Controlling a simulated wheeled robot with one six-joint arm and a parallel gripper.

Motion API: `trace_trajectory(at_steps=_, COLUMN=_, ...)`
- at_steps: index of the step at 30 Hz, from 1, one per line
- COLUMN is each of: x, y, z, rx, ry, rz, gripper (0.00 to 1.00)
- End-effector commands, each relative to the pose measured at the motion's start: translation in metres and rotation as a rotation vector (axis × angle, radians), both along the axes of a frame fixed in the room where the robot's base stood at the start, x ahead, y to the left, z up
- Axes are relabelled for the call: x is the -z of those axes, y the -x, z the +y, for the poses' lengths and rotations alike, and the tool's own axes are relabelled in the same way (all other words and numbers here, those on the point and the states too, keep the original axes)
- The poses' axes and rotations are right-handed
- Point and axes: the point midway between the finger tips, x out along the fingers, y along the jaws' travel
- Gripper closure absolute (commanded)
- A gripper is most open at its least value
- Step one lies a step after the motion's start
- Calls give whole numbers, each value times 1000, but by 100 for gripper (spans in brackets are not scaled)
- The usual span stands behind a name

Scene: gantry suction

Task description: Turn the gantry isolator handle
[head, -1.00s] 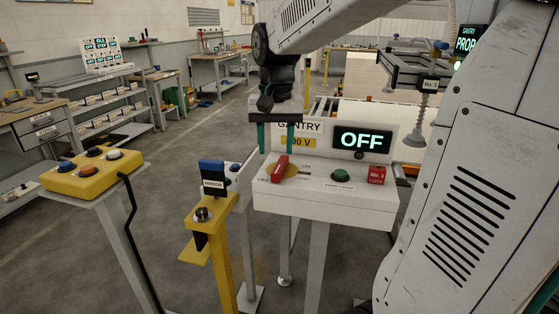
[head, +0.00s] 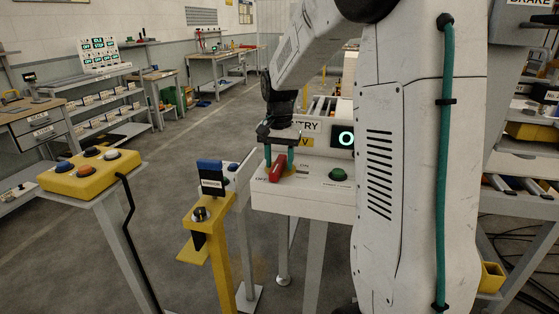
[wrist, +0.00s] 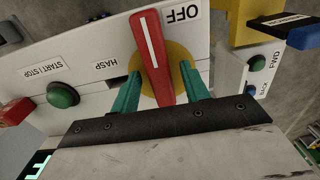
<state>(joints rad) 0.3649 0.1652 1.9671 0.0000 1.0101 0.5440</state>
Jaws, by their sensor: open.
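The gantry isolator handle (head: 278,168) is a red lever with a white stripe on a yellow round plate, on the sloped top of the white gantry panel (head: 310,202). In the wrist view the handle (wrist: 151,50) points toward the OFF label (wrist: 182,13). My gripper (head: 279,156) is open, with its teal fingers down at the handle. In the wrist view my gripper (wrist: 163,82) has one finger on each side of the handle, with small gaps visible. The panel display (head: 346,139) is partly hidden by my arm.
A yellow post with a blue-topped box (head: 211,178) stands left of the panel. A yellow button box (head: 92,174) is farther left.

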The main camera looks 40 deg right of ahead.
Motion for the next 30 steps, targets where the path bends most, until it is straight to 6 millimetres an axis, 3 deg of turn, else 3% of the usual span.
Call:
trace_trajectory(at_steps=8, x=2, y=0, z=0, rx=-1, ry=0, rz=-1, gripper=55)
trace_trajectory(at_steps=13, x=2, y=0, z=0, rx=-1, ry=0, rz=-1, gripper=99)
trace_trajectory(at_steps=23, x=2, y=0, z=0, rx=-28, ry=0, rz=-1, gripper=100)
trace_trajectory(at_steps=30, x=2, y=-1, z=4, rx=-154, ry=0, rz=-1, gripper=100)
